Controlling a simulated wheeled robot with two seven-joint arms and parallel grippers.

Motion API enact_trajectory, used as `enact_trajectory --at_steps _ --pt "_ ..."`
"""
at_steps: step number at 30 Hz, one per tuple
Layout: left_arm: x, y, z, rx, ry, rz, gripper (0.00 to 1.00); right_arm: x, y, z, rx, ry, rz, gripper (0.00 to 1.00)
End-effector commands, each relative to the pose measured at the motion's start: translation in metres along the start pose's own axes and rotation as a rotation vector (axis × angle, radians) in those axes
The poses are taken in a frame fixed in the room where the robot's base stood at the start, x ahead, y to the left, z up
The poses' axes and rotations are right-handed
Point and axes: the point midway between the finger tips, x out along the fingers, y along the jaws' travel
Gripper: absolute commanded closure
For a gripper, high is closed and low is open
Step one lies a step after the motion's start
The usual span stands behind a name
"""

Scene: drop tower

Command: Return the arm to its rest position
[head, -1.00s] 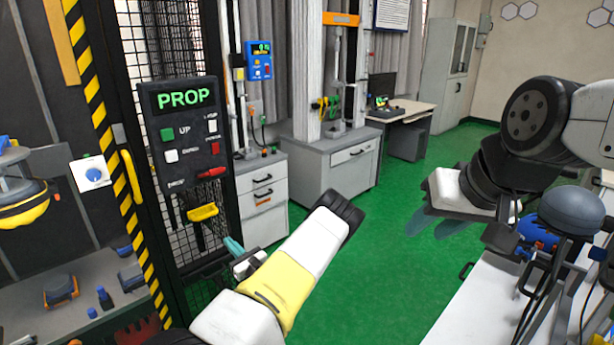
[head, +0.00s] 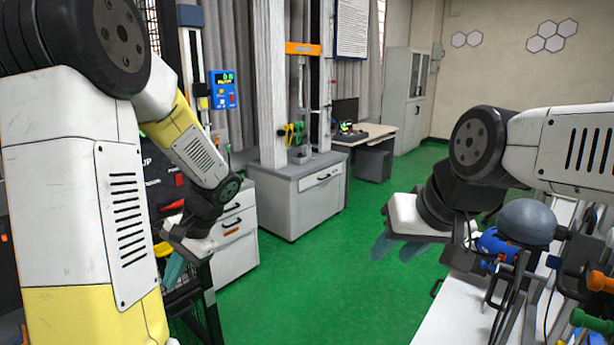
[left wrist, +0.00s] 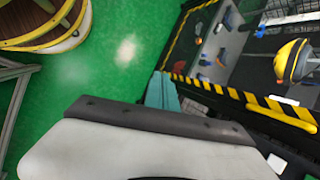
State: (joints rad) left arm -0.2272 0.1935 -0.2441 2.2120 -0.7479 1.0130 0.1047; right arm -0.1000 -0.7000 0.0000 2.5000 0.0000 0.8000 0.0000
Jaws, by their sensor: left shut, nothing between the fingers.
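My left arm (head: 65,190) stands large at the left of the head view, bent, with its forearm angled down to the wrist. My left gripper (head: 173,270) hangs below it with teal fingertips pointing down, shut and empty. In the left wrist view its fingers (left wrist: 161,92) are together, over green floor beside the striped tower frame. My right gripper (head: 398,248) hangs at the right of centre, its two teal fingers apart with nothing between them. The dark control panel (head: 160,170) is mostly hidden behind my left arm.
A grey cabinet (head: 300,195) with a testing column stands at the back. A white bench (head: 450,310) with a blue-grey domed device (head: 527,222) is at the lower right. Green floor (head: 310,280) is clear between the arms. A wooden barrel-like object (left wrist: 40,25) shows in the left wrist view.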

Motion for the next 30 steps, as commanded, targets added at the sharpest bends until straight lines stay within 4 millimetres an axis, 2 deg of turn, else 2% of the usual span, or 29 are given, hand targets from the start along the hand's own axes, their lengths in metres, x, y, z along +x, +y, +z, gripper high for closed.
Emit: enact_trajectory --at_steps 1,9,15,21,30 --pt "-0.017 0.008 0.008 -0.048 0.068 0.054 1.0 0.0 0.0 0.0 0.0 0.0 0.0 0.64" --pt "-0.099 0.057 0.043 -0.249 0.404 0.314 1.0 0.0 0.0 0.0 0.0 0.0 0.0 0.64" --pt "-0.153 0.086 0.068 -0.364 0.637 0.454 1.0 0.0 0.0 0.0 0.0 0.0 0.0 0.64" --pt "-0.182 0.103 0.083 -0.421 0.769 0.523 1.0 0.0 0.0 0.0 0.0 0.0 0.0 0.64" --pt "-0.187 0.106 0.086 -0.431 0.793 0.537 1.0 0.0 0.0 0.0 0.0 0.0 0.0 0.64"
